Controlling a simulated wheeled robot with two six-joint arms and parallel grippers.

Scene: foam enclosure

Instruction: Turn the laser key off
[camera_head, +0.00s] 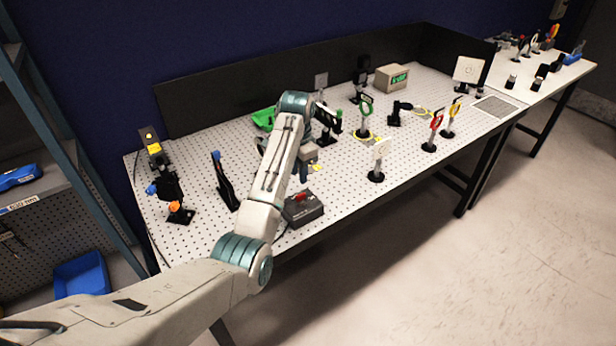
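A dark box (303,209) with a red part (301,197) on top sits near the front edge of the perforated table; it looks like the laser's key box. The key itself is too small to make out. My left arm comes in from the left and reaches over the table. My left gripper (308,163) is just behind and above the box, apart from it as far as I can see. Its fingers are small and partly hidden by my arm, so I cannot tell whether they are open or shut. My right gripper is not in view.
The perforated table (340,208) carries several optic mounts, including a white plate on a post (379,160) to the right of the box. A black mount (225,182) stands left of my arm. A green bin (264,118) and a beige instrument (391,78) stand toward the back.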

